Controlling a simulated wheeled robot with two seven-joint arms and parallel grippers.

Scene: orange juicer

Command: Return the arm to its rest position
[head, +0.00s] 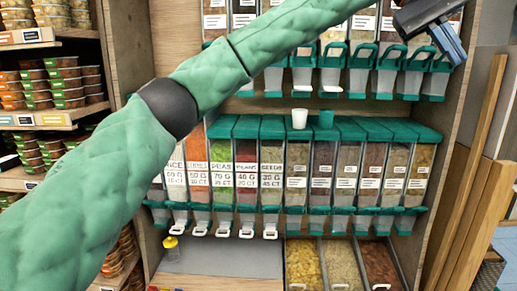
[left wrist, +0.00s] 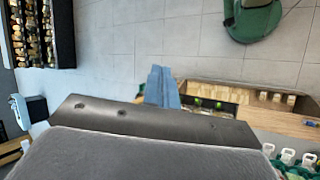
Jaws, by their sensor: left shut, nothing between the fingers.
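My left arm, in a quilted green sleeve with a dark band at the elbow, reaches across the head view from lower left to upper right. My left gripper (head: 451,42) is at the top right, in front of the right side of the dispenser shelf. It is shut and holds nothing. In the left wrist view its blue-grey fingers (left wrist: 162,86) are together above the tiled floor. The arm hides part of the dispensers. My right gripper does not show in either view.
Dispensers with green lids (head: 345,130) fill the shelf in two rows. A white cup (head: 299,118) and a green cup (head: 326,119) stand on the lower row. A yellow-topped jar (head: 171,248) stands on the counter (head: 225,264). Open bins (head: 342,264) are at its right.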

